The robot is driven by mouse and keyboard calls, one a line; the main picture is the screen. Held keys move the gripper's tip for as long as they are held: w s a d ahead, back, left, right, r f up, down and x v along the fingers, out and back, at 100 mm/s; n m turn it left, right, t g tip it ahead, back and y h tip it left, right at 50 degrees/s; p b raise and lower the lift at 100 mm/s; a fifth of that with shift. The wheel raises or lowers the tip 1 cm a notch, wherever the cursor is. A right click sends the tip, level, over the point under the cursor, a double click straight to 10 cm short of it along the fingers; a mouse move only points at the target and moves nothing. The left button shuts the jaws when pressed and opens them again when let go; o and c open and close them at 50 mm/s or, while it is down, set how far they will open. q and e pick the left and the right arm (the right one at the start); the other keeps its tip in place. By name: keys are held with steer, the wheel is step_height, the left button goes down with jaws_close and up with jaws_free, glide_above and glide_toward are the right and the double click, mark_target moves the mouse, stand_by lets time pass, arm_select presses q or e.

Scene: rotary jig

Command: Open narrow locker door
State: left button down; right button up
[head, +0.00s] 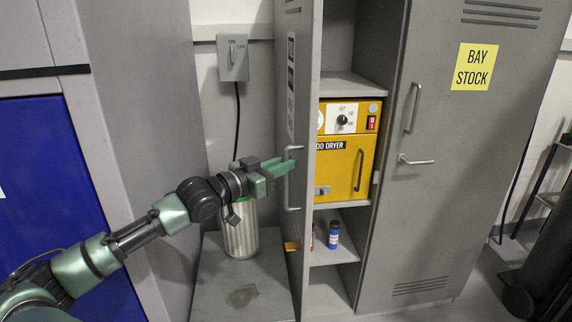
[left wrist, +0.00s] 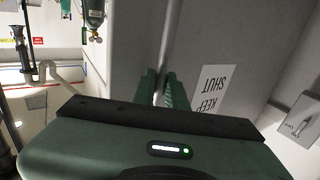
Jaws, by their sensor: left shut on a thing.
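The narrow grey locker door (head: 304,90) stands swung open, nearly edge-on in the head view, with the shelves behind it showing. Its vertical bar handle (head: 287,194) is on the face toward the left. My left gripper (head: 284,169) is shut on the handle; in the left wrist view the bar (left wrist: 169,45) runs between the two green fingers (left wrist: 164,90). A paper sign (left wrist: 214,92) on the door shows upside down there. My right gripper is in neither view.
Inside the locker are a yellow rod dryer (head: 338,178) and a blue bottle (head: 333,236). A wide locker door (head: 445,190) to the right is closed. A metal canister (head: 241,232) stands left of the open door, below a wall switch box (head: 232,58).

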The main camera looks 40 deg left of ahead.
arm_select(q)
steer(key=shift+a+r, duration=0.1)
steer(key=shift+r, duration=0.25)
steer(key=c, duration=1.6)
jaws_free()
steer(key=shift+o, duration=0.7)
steer(key=shift+w+f, duration=0.2)
steer(key=shift+f, duration=0.1)
steer(key=shift+s, duration=0.15)
steer(key=s+a+b, duration=0.1)
steer(key=s, duration=0.6)
steer(key=shift+s+a, duration=0.2)
steer(key=shift+a, duration=0.05)
